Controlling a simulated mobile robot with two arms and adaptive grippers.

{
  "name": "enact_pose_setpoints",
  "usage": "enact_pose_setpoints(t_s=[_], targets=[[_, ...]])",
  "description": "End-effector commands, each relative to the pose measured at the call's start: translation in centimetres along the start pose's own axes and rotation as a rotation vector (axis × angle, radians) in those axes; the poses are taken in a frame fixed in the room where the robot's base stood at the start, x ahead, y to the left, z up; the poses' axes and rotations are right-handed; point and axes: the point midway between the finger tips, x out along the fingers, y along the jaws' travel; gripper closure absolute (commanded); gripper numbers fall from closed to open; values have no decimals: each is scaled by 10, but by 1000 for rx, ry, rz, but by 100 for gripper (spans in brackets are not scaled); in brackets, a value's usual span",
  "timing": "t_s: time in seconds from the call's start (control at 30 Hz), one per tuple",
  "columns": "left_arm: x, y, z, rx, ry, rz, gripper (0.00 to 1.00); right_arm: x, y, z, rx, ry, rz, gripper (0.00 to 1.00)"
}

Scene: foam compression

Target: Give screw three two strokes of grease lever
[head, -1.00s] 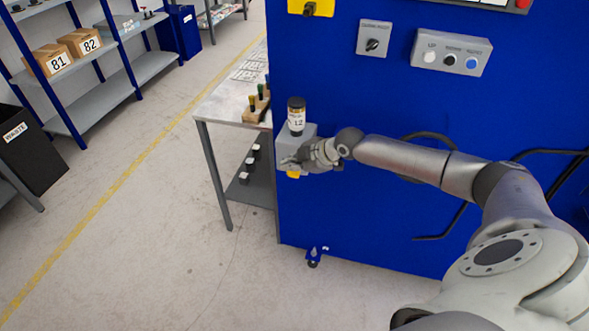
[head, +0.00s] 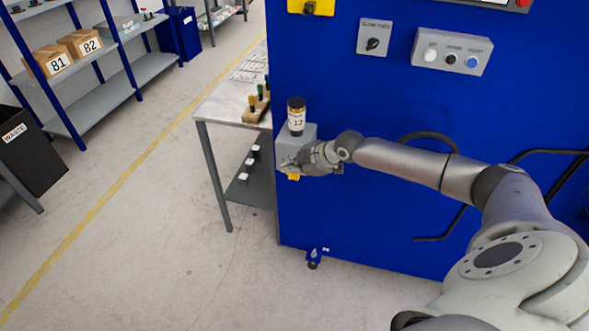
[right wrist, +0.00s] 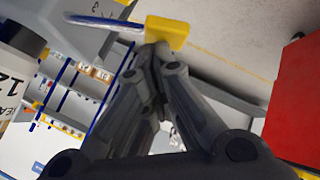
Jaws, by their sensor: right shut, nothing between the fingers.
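A grey grease unit (head: 309,133) is mounted on the blue machine's left edge. A dark-capped cartridge (head: 296,117) with a white label reading 12 stands upright on it. A yellow lever end (head: 293,177) shows just below my right gripper (head: 291,164), which is in front of the unit's lower part. In the right wrist view, the yellow lever end (right wrist: 168,32) is right at the tips of my shut right fingers (right wrist: 155,50). Nothing shows between the fingers; I cannot tell whether they touch the lever. My left gripper is not in view. No screw marked three can be made out.
The blue machine (head: 370,210) carries a knob box (head: 374,38) and a button panel (head: 451,51). A grey table (head: 222,101) with a wooden brush block (head: 257,110) stands behind left. A red surface (right wrist: 295,105) is at right in the wrist view.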

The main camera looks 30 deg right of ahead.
Motion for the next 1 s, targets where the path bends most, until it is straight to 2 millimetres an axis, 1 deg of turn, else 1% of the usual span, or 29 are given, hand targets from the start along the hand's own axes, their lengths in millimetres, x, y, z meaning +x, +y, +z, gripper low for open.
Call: enact_pose_setpoints(t_s=[0.57, 1.0], targets=[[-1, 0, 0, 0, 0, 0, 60, 0, -2, 0, 1, -1, -4, 100], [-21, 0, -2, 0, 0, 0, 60, -18, 12, -12, 1, -1, -2, 100]])
